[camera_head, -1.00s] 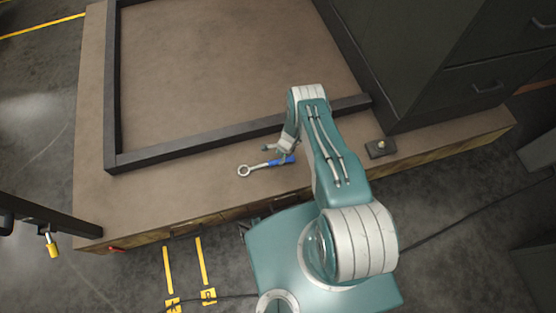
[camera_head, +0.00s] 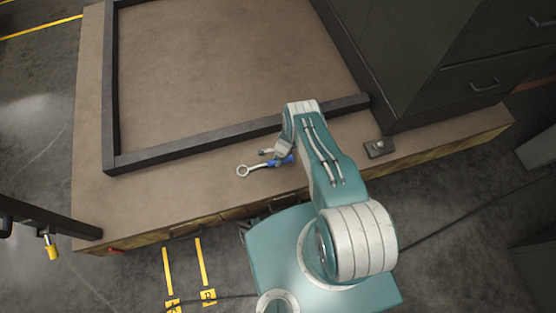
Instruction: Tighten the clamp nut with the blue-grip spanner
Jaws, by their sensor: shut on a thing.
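The spanner (camera_head: 257,166) has a silver ring end and a blue grip (camera_head: 287,160). It lies at the bench's front strip, with its ring pointing left. My gripper (camera_head: 272,157) is at the blue grip, shut on it, and hides part of it. The spanner looks level with the bench top; whether it touches the surface I cannot tell. A small dark block (camera_head: 384,153) with a round, nut-like metal piece (camera_head: 379,145) on top sits right of my arm. I cannot tell for sure that this is the clamp nut.
A dark raised frame (camera_head: 190,146) borders the brown bench top (camera_head: 110,207) behind the spanner. A dark drawer cabinet (camera_head: 425,75) stands at the back right. A black rail with a yellow padlock (camera_head: 52,248) is at the left. The bench left of the spanner is clear.

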